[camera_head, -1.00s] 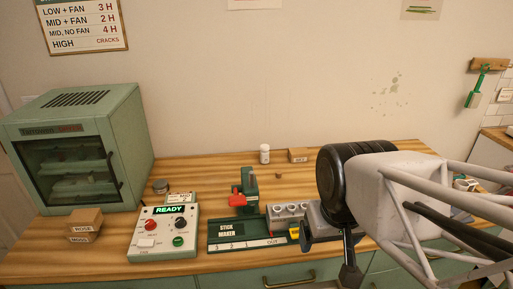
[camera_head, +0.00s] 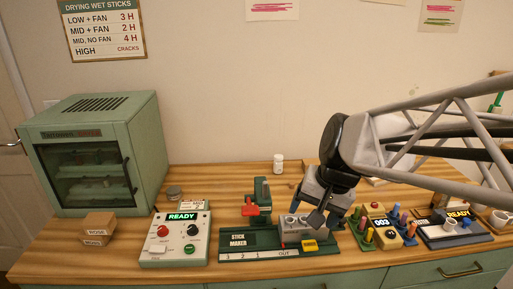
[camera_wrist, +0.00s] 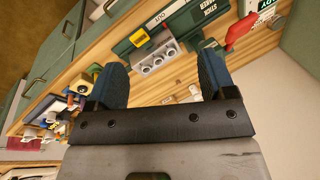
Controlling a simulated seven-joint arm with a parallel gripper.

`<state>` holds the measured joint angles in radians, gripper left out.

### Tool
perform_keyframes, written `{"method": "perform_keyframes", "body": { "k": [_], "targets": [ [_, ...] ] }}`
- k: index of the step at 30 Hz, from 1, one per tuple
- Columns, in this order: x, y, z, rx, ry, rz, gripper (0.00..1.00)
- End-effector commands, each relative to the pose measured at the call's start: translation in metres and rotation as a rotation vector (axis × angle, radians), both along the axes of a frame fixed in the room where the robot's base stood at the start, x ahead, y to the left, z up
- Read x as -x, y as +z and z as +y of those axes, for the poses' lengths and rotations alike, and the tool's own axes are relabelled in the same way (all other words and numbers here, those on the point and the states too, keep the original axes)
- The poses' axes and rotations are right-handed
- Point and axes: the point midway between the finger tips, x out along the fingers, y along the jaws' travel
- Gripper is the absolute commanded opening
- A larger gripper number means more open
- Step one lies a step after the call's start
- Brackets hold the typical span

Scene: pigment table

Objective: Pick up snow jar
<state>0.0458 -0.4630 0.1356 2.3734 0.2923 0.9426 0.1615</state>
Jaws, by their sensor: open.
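A small white jar (camera_head: 278,163), which may be the snow jar, stands upright at the back of the wooden table, near the wall. Its label is too small to read. My gripper (camera_head: 308,208) is to the right of this jar and nearer the camera, above the stick maker's right end, and apart from the jar. In the wrist view my gripper (camera_wrist: 161,60) has its two blue fingers spread, with nothing held between them. A small white object beside the right finger there may be the jar; I cannot tell.
The green stick maker (camera_head: 236,240) with its red handle (camera_head: 250,208) stands in the middle. The control box (camera_head: 174,240) and drying cabinet (camera_head: 98,150) are at left. Table around the jar is fairly clear.

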Motion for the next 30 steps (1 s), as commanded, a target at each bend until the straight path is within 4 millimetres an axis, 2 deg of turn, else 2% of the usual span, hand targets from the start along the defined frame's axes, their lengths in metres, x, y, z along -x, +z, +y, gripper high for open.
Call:
{"method": "perform_keyframes", "body": {
  "k": [1,17,30],
  "targets": [
    [-0.014,-0.001,0.002,-0.031,-0.034,0.013,0.77],
    [-0.155,-0.011,0.015,-0.39,-0.432,0.154,0.77],
    [-0.279,-0.043,0.007,-0.679,-0.768,0.289,0.77]
  ]
}}
